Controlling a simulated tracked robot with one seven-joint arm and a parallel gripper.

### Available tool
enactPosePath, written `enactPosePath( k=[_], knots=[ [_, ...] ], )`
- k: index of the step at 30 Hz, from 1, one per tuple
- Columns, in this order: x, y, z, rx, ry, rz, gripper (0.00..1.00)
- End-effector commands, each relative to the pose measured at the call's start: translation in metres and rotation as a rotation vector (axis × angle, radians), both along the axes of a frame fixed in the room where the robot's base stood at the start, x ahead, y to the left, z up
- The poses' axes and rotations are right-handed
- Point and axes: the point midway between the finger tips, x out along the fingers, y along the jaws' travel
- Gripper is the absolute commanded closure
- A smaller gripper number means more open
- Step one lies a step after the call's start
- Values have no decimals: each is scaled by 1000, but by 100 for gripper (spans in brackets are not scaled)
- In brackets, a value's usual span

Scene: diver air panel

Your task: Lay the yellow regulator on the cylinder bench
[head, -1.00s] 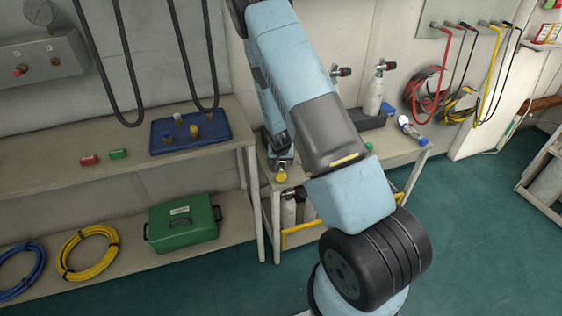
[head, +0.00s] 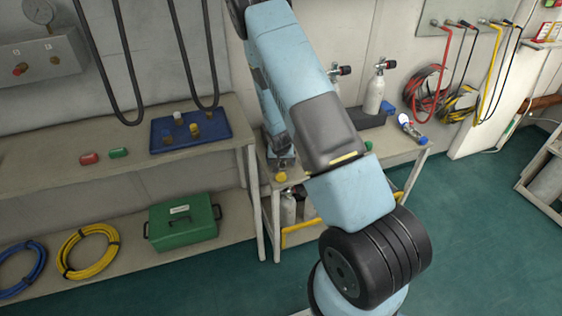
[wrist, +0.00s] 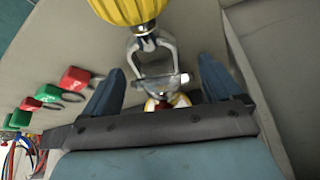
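The yellow regulator (wrist: 125,8) shows at the top edge of the wrist view, with its metal yoke (wrist: 152,55) pointing towards my gripper (wrist: 158,88). My two blue fingers stand apart on either side of the yoke, with gaps between. A small red, yellow and white part shows between them, partly hidden by the gripper's palm. In the head view, the yellow regulator (head: 281,176) is at the left end of the cylinder bench (head: 395,150). My gripper (head: 283,163) is right by it, small and partly hidden by my arm.
Red and green padlocks (wrist: 75,78) lie left of my fingers in the wrist view. Gas cylinders (head: 374,96) and a blue-ended item (head: 411,128) are at the bench's back and right. A blue tray (head: 215,138) sits on the neighbouring bench. My arm hides the bench's middle.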

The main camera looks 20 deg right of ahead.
Motion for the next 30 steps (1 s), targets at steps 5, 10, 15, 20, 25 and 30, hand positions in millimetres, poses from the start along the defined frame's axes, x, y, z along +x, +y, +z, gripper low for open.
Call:
enactPosePath(
  k=[5,10,15,20,25,30],
  knots=[
    [0,0,0,0,1,0,0],
    [-1,0,0,0,2,0,0],
    [-5,2,12,0,0,0,0],
    [-13,6,33,0,-1,1,0],
    [-23,10,57,1,-1,0,0],
    [-33,14,80,1,-1,0,0]
  ],
)
